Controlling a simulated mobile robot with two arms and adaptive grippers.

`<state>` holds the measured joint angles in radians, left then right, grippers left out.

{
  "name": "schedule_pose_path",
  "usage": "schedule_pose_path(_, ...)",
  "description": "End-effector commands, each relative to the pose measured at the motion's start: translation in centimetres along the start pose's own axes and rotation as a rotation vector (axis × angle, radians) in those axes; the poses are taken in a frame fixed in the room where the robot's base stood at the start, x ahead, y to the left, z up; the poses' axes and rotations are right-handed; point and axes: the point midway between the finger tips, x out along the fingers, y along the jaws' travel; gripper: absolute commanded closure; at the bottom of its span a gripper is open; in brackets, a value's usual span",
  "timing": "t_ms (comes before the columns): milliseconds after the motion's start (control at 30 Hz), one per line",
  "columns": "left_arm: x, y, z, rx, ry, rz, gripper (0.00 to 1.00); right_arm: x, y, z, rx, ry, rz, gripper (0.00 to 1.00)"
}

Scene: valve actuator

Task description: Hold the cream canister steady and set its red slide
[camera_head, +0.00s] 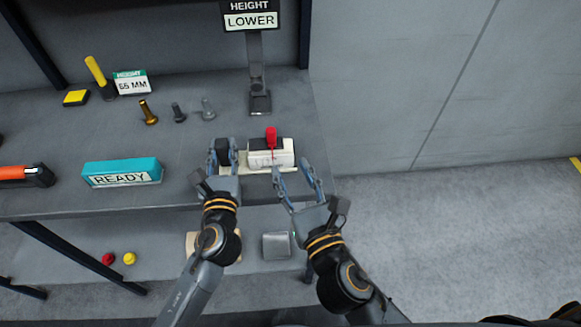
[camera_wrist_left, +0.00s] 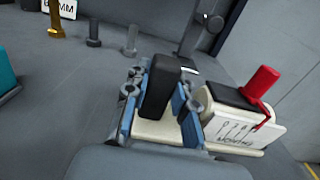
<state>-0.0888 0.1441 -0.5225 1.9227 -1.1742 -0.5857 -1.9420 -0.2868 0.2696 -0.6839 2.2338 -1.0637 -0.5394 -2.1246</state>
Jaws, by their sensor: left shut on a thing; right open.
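The cream canister (camera_head: 283,158) lies at the right end of the bench, with a black top panel and a scale on its front face. Its red slide (camera_head: 271,138) stands up from the top, with a thin red pointer at the scale; the slide also shows in the left wrist view (camera_wrist_left: 262,82). My left gripper (camera_head: 222,158) is shut on the black block (camera_wrist_left: 160,88) at the canister's left end, one finger on each side. My right gripper (camera_head: 296,172) is open in front of the canister's right part. I cannot tell whether it touches the canister.
A sign reading HEIGHT LOWER (camera_head: 251,16) stands on a post behind the canister. A teal READY block (camera_head: 122,172), several bolts (camera_head: 148,112), a 55 MM card (camera_head: 131,83) and an orange-handled tool (camera_head: 25,175) are to the left. The bench ends just right of the canister.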

Motion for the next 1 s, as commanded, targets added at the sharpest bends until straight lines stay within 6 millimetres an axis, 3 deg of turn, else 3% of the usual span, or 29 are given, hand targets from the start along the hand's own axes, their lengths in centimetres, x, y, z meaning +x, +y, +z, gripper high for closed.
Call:
schedule_pose_path(200,0.0,0.0,0.1,-0.001,-0.003,0.0,1.0,0.0,0.0,0.0,0.0,0.0,0.0,0.58)
schedule_pose_path(233,0.0,0.0,0.1,-0.001,-0.003,0.0,0.71,0.0,0.0,0.0,0.0,0.0,0.0,0.58)
schedule_pose_path(333,0.0,0.0,0.1,-0.001,-0.002,0.0,0.51,0.0,0.0,0.0,0.0,0.0,0.0,0.58)
schedule_pose_path(367,0.0,0.0,0.1,-0.001,-0.002,0.0,0.48,0.0,0.0,0.0,0.0,0.0,0.0,0.58)
schedule_pose_path(733,-0.5,0.0,0.0,0.0,0.001,0.0,0.48,0.1,0.0,0.0,0.0,0.0,0.0,0.58)
schedule_pose_path(867,-2.4,0.0,-0.1,0.001,0.002,0.0,0.48,0.1,0.0,0.0,0.0,0.0,0.0,0.58)
schedule_pose_path(1000,-5.5,0.0,-0.1,0.0,0.004,-0.001,0.48,0.1,0.0,0.0,0.0,0.0,0.0,0.58)
